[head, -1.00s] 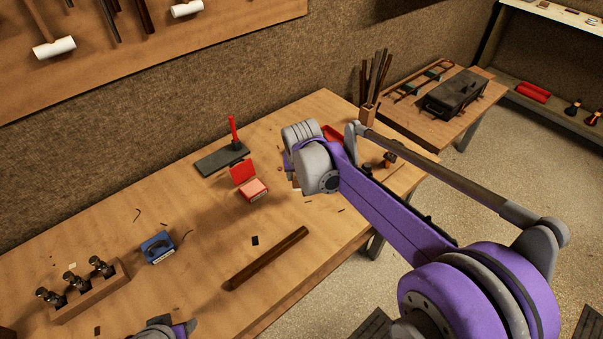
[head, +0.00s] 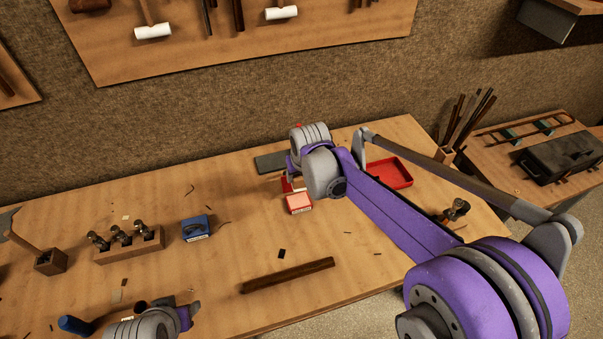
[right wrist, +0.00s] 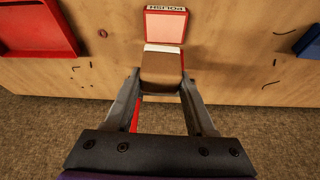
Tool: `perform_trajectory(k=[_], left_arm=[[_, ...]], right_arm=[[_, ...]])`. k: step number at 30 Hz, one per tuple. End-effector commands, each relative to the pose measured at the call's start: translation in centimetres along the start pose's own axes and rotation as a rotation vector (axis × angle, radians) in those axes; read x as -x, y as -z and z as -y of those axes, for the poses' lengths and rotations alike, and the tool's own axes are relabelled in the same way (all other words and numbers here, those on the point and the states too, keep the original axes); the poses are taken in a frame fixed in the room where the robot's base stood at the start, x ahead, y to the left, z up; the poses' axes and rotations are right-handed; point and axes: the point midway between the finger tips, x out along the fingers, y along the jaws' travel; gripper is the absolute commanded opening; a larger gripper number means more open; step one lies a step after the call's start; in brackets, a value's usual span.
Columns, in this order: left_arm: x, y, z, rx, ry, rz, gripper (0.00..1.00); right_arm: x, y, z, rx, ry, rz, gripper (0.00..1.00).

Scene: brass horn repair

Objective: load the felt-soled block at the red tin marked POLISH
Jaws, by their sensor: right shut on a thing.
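The open red tin marked POLISH (head: 299,204) sits on the bench with a pink pad of polish inside. In the right wrist view the tin (right wrist: 166,25) is at the top centre, its label upside down. My right gripper (right wrist: 160,84) is shut on a brown block (right wrist: 162,65) with a white felt sole. The block is right beside the tin in that view; I cannot tell whether the felt touches the polish. In the head view my right arm mostly hides the block. My left gripper (head: 190,313) is at the bottom left, its jaws unclear.
A red tray (head: 390,174) lies right of the tin and a blue tin (head: 196,229) left of it. A grey slab (head: 269,162) lies behind. A dark wooden rod (head: 288,276) lies in front. A wooden rack (head: 130,246) stands farther left.

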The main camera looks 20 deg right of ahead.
Motion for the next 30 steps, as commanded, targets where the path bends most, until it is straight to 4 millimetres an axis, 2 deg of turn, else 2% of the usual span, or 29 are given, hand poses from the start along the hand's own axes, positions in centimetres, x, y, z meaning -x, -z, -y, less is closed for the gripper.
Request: perform_trajectory(k=[8,22,30], left_arm=[[-0.3,-0.3,0.0,0.000,0.000,0.002,0.50],[-3.0,-2.6,0.0,0.000,0.000,0.019,0.50],[-3.4,-2.9,0.0,0.000,0.000,0.021,0.50]], right_arm=[[-0.6,-0.3,0.1,0.006,0.003,0.001,0.11],[-4.8,-2.1,0.1,0.005,0.002,0.001,0.11],[-5.5,-2.3,0.1,0.005,0.002,-0.001,0.11]])
